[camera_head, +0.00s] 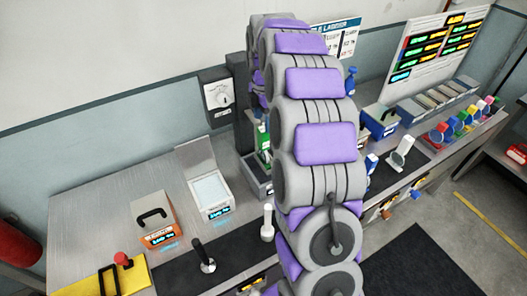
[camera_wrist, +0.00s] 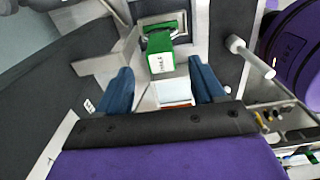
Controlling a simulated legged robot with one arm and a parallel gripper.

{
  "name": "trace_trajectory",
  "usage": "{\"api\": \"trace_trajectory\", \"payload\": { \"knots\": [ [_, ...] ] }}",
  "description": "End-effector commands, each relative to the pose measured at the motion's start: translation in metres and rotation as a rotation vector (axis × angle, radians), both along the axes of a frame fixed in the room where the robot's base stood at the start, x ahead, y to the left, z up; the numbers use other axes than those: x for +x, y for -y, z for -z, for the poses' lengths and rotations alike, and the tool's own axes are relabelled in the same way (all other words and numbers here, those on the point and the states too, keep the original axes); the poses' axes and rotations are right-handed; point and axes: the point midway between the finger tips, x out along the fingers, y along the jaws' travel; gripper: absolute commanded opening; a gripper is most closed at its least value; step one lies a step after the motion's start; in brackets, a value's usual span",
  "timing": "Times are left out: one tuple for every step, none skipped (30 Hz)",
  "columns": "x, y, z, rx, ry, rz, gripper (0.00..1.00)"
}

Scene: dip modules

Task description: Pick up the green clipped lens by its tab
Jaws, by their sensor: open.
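A green piece (camera_wrist: 159,42) with a white printed face shows in the wrist view, in front of a pale metal-framed slot; it looks like the green clipped lens, though its tab is not clearly told apart. My gripper (camera_wrist: 162,82) has its two dark blue fingers spread wide, one on each side below the green piece in the picture. Nothing is held between them. A white-and-orange block (camera_wrist: 174,94) shows between the fingers. In the head view, a green-and-white thing (camera_head: 262,136) is partly hidden behind my grey and purple arm, which also hides my gripper there.
A pale peg (camera_wrist: 250,56) sticks out right of the fingers. On the bench stand an open-lidded white box (camera_head: 209,190), an orange-fronted box (camera_head: 154,220), a black lever (camera_head: 203,258) and, at right, a row of coloured pieces (camera_head: 460,122). The dark floor mat (camera_head: 420,262) is clear.

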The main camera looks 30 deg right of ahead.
Motion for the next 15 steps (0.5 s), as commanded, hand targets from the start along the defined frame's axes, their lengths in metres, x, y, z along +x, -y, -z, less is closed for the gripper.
{"api": "trace_trajectory", "payload": {
  "knots": [
    [-0.001, 0.000, 0.010, 0.001, -0.005, 0.000, 0.68],
    [-0.001, 0.000, 0.013, 0.001, -0.004, 0.000, 0.68],
    [0.000, 0.000, 0.017, 0.000, -0.002, 0.000, 0.68],
    [0.000, 0.000, 0.019, 0.000, -0.001, 0.001, 0.68],
    [0.000, 0.000, 0.021, 0.000, 0.000, 0.001, 0.68],
    [0.000, 0.000, 0.023, 0.000, 0.000, 0.001, 0.68],
    [0.000, 0.000, 0.024, 0.000, 0.001, 0.001, 0.68],
    [0.000, 0.000, 0.024, 0.000, 0.001, 0.001, 0.68],
    [0.000, 0.001, 0.026, 0.000, 0.001, 0.001, 0.68],
    [0.000, 0.001, 0.027, 0.000, 0.000, 0.001, 0.68],
    [0.000, 0.001, 0.029, 0.000, 0.000, 0.001, 0.68],
    [0.000, 0.001, 0.033, 0.000, -0.001, 0.001, 0.68],
    [-0.001, 0.001, 0.036, 0.000, -0.002, 0.001, 0.68],
    [-0.001, 0.001, 0.040, 0.000, -0.002, 0.002, 0.68],
    [-0.001, 0.001, 0.046, 0.001, -0.003, 0.002, 0.68]
  ]
}}
